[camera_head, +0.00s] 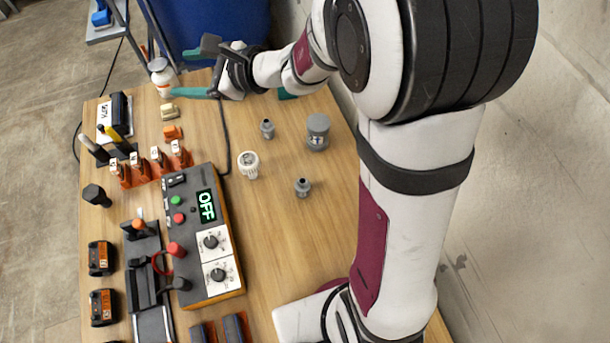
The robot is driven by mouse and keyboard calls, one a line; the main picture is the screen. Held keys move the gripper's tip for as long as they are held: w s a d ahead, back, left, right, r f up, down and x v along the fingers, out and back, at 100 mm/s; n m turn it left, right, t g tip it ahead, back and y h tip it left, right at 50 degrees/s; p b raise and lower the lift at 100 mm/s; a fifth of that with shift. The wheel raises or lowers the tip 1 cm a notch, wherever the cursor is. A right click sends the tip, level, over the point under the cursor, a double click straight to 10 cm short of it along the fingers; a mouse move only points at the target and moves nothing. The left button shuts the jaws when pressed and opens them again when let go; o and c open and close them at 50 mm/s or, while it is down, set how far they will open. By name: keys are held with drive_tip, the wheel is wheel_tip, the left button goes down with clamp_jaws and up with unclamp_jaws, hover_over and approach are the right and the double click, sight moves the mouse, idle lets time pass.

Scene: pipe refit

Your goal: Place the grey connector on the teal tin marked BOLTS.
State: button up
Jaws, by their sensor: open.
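My gripper (180,72) is over the far left part of the table, its two teal fingers spread apart. I see nothing held between them. Two small grey fittings stand on the wood: one (267,128) farther back, one (302,187) nearer the middle. A larger grey cylindrical piece (318,131) stands right of them. I cannot tell which is the grey connector. A teal object (287,94) shows just below my arm, mostly hidden by it. It may be the teal tin, but no BOLTS marking is readable. My gripper is well left of all these.
A white bottle (162,76) stands close to the fingers. A white ribbed cap (249,164) stands near the fittings. A control box (203,240) reading OFF, an orange-based rack (152,165) and tools fill the left side. Wood right of the box is mostly clear.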

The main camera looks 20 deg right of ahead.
drive_tip(key=s+a+n+g+h, duration=0.15)
drive_tip(key=s+n+g, duration=0.7)
drive_tip(key=s, duration=1.05)
drive_tip(key=s+d+f+n+h, duration=0.4)
drive_tip(key=s+d+n+h, duration=0.3)
drive_tip(key=s+d, duration=0.5)
drive_tip(key=shift+s+f+n+g, duration=0.15)
drive_tip(key=shift+s+n+g, duration=0.2)
drive_tip(key=shift+s, duration=0.15)
